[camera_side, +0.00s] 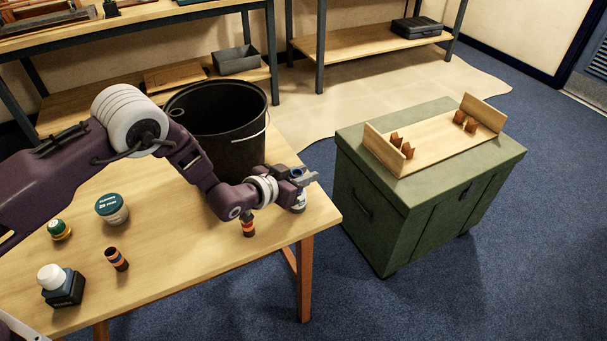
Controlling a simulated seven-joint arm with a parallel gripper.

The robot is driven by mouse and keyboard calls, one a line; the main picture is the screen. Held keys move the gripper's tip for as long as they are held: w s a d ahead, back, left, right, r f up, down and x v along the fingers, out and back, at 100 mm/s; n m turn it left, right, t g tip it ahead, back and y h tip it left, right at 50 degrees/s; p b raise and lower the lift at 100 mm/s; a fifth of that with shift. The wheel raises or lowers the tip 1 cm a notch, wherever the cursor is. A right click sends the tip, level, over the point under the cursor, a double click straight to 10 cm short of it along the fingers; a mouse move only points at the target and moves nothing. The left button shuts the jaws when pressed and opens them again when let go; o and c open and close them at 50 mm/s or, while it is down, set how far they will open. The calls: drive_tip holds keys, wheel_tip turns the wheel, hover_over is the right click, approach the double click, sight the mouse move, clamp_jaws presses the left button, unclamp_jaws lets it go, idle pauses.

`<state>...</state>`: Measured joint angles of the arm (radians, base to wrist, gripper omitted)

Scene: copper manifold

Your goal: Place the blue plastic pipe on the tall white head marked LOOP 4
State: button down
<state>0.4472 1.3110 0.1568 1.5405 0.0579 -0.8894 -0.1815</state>
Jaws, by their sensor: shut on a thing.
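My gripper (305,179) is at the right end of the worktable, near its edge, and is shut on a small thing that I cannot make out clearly. A small pale round thing (299,206) shows just below the gripper, partly hidden by it; I cannot tell whether it is held or stands on the table. I cannot pick out a blue plastic pipe, nor a tall white head marked LOOP 4.
A black bucket (217,120) stands behind my arm. On the wooden table (190,245) are a banded cylinder (248,224), another banded cylinder (116,259), a teal-topped tub (111,208) and a white-capped bottle (63,287). A green chest (400,215) bearing a wooden cradle (437,143) stands right.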

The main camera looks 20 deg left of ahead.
drive_tip(key=shift+f, duration=0.15)
drive_tip(key=c, duration=1.2)
unclamp_jaws()
drive_tip(key=v, duration=1.2)
drive_tip(key=shift+r, duration=0.25)
